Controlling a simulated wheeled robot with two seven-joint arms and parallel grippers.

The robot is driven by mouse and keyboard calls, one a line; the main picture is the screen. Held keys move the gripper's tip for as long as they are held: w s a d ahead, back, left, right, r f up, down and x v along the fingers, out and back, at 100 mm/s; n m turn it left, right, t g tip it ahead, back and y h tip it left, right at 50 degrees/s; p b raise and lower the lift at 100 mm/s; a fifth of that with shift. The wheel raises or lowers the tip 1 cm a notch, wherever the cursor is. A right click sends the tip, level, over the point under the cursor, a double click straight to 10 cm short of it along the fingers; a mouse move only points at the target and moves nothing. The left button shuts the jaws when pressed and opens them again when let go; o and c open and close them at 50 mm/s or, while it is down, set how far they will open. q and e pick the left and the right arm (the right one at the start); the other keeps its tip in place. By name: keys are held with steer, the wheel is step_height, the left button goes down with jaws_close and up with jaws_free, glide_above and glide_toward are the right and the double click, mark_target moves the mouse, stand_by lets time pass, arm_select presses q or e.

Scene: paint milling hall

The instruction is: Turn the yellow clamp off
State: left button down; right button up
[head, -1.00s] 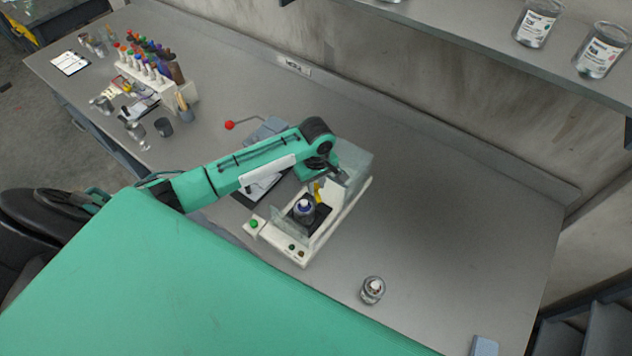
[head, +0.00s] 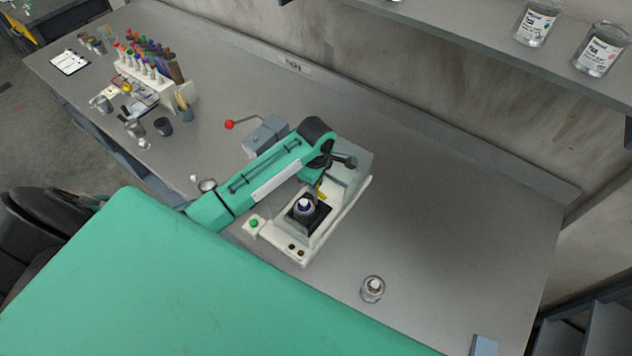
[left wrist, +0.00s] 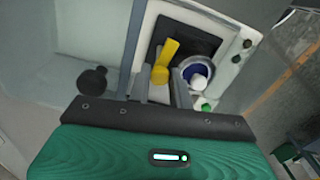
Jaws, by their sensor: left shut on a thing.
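The yellow clamp (head: 322,193) is on the white shaker machine (head: 331,226), beside a jar with a blue and white top (head: 304,206). In the left wrist view the clamp (left wrist: 169,48) is a flat yellow lever with a round hub, lying over the machine's dark plate next to the jar (left wrist: 197,72). My left gripper (left wrist: 162,88) is shut on the clamp at its hub. In the head view my green arm and wrist partly hide the clamp and the gripper's fingertips. My right gripper is not in view.
The machine has a green button (head: 254,223) and a clear guard (head: 355,165). A small jar (head: 373,288) stands to its right. A bottle rack (head: 146,75) stands far left.

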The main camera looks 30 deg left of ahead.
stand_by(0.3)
arm_select(q)
steer(key=c, duration=1.3)
jaws_free()
steer(key=shift+r, duration=0.1)
steer(key=shift+o, duration=0.2)
